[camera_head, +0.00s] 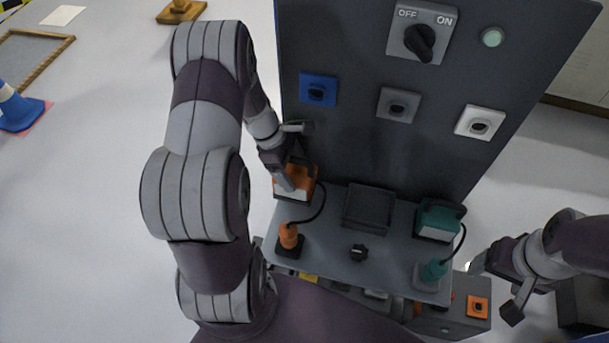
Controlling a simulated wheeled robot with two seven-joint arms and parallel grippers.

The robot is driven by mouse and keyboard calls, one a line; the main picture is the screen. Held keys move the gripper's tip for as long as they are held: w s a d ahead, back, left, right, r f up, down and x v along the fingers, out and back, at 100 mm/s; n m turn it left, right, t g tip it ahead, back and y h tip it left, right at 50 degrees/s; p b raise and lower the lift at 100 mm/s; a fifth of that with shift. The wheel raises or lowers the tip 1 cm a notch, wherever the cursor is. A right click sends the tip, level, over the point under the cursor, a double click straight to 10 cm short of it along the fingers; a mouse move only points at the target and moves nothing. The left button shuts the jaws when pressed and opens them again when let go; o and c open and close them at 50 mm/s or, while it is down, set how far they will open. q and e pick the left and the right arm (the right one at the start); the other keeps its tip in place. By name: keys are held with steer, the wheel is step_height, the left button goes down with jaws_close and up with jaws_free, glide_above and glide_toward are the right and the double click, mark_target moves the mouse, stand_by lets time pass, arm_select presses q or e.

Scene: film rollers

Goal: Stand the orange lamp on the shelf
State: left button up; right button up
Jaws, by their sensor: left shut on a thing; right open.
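The orange lamp (306,190), a boxy thing with a pale front, is at the left back of the grey shelf (330,240). My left gripper (284,178) is shut on it from above and hides part of it. I cannot tell whether the lamp's base touches the shelf. A black cord runs from the lamp to an orange plug (288,238) on a dark block at the shelf's front left. My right gripper (492,290) is open and empty, right of the shelf.
A teal lamp (437,222) and its teal plug (435,270) stand at the shelf's right. A dark square tray (368,208) and a black knob (358,253) lie between. The upright panel (350,150) behind bears blue, grey and white sockets and an OFF/ON switch (420,40).

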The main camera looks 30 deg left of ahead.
mark_target(302, 179)
arm_select(q)
steer(key=shift+w+d, duration=0.15)
steer(key=shift+d, duration=0.45)
steer(key=shift+w+d, duration=0.15)
steer(key=shift+d, duration=0.4)
steer(key=shift+d+f, duration=0.1)
steer(key=shift+f, duration=1.8)
steer(key=o, duration=1.3)
steer(key=v, duration=1.1)
steer(key=shift+r, duration=0.3)
steer(key=s+d+r+m+y, duration=0.1)
steer(key=s+d+m, duration=0.2)
steer(key=m, duration=0.4)
steer(key=s+d+r+m+y, duration=0.2)
steer(key=s+d+m, duration=0.1)
steer(key=m, duration=0.4)
steer(key=s+d+r+m+y, duration=0.1)
steer(key=s+d+r+m, duration=0.1)
steer(key=d+m, duration=0.3)
steer(key=shift+s+d+r+m, duration=0.1)
steer(key=shift+s+d+m, duration=0.1)
steer(key=shift+m, duration=0.35)
steer(key=shift+s+d+r+m, duration=0.1)
steer(key=shift+s+m, duration=0.15)
steer(key=shift+m, duration=0.3)
